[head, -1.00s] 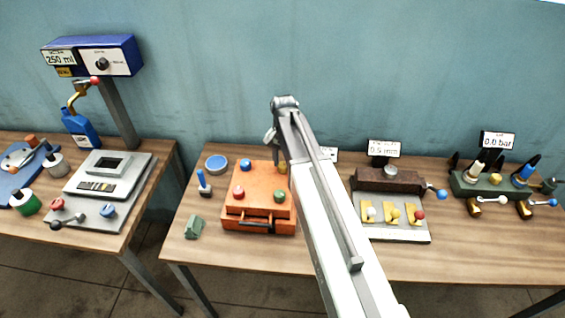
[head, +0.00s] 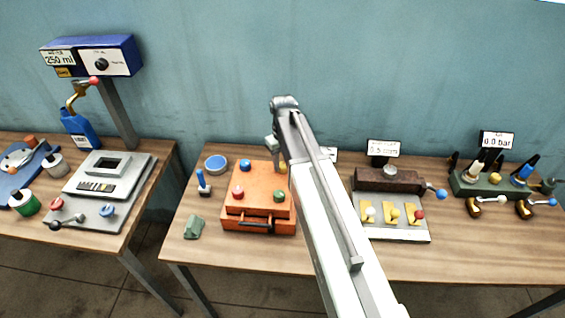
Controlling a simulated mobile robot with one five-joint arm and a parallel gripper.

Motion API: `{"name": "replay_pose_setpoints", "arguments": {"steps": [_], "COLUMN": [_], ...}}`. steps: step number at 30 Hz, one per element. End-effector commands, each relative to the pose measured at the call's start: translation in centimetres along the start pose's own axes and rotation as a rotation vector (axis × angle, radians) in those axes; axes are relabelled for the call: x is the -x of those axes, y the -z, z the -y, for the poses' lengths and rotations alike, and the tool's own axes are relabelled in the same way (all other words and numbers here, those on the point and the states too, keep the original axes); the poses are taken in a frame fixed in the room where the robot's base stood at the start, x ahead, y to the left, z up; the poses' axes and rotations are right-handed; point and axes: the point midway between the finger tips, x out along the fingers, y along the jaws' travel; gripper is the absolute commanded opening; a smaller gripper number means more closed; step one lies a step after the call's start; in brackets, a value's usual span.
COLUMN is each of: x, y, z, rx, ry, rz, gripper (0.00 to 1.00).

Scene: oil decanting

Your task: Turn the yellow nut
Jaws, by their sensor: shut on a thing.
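The yellow nut (head: 283,169) sits at the far right corner of the orange box (head: 258,212) on the middle table. Only a small part of it shows beside my arm. My gripper (head: 279,160) points down over the yellow nut and is shut on it; its fingertips are small and partly hidden by my arm. A blue nut (head: 245,165), a red nut (head: 238,192) and a green nut (head: 279,196) stand on the other corners of the box.
A blue-handled tool (head: 203,184), a blue round dish (head: 216,164) and a green block (head: 193,227) lie left of the box. Right of my arm are a brown device (head: 388,181) with yellow switches and a green valve stand (head: 490,182). The front table strip is clear.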

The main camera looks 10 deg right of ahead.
Motion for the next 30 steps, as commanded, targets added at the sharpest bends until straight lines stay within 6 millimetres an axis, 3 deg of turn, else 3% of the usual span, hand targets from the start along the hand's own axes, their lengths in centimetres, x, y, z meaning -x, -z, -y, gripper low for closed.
{"name": "replay_pose_setpoints", "arguments": {"steps": [15, 30], "x": [0.0, 0.0], "y": [-0.02, -0.01], "z": [-0.01, 0.0], "rx": [0.318, 0.372], "ry": [0.0, 0.0], "rz": [0.001, 0.001], "gripper": [0.0, 0.0]}}
